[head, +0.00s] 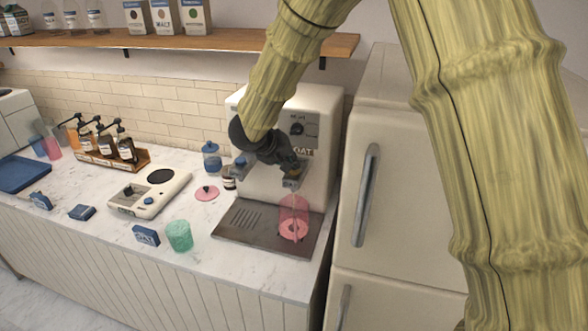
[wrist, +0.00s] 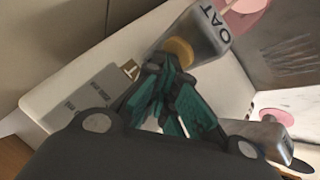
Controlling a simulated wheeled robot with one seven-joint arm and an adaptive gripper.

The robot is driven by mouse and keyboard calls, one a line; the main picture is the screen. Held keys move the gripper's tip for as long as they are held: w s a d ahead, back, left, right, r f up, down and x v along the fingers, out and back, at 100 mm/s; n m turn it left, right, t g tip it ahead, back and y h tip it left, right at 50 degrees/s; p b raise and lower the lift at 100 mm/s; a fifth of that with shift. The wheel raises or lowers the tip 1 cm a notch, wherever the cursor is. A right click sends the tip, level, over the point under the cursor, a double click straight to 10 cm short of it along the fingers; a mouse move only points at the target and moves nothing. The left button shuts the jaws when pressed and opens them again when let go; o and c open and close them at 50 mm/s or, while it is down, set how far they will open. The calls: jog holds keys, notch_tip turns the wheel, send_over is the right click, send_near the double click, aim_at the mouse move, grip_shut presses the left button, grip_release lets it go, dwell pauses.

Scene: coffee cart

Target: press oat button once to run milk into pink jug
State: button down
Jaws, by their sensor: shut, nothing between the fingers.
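The milk machine (head: 318,112) stands against the tiled wall, with an OAT label partly showing beside my gripper. In the wrist view the OAT block (wrist: 205,35) has a round tan button (wrist: 181,50) on its end. My gripper (head: 291,172) is in front of the machine; in the wrist view its shut, empty fingertips (wrist: 157,66) are close to the button. I cannot tell whether they touch it. The see-through pink jug (head: 293,212) stands on the dark drip tray (head: 240,229) below my gripper. A pink part (wrist: 243,12) shows behind the OAT block.
A cream fridge (head: 400,150) stands close on the right. A green cup (head: 179,236), a pink disc (head: 206,193), a hotplate unit (head: 150,190) and a blue-lidded jar (head: 211,160) are left of the machine. A wooden shelf (head: 230,40) with cartons hangs above.

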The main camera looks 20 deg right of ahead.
dwell(0.4)
jog(key=shift+r+p, duration=0.8)
jog(key=shift+p, duration=0.45)
jog(key=shift+r, duration=0.1)
notch_tip(320, 180, up, 5)
jog(key=p, duration=0.6)
jog(key=shift+p, duration=0.3)
notch_tip(320, 180, down, 3)
jog(key=b, duration=0.3)
jog(key=shift+r, duration=0.15)
jog(key=shift+b, duration=0.7)
jog(key=b, duration=0.6)
jog(key=shift+b, duration=0.3)
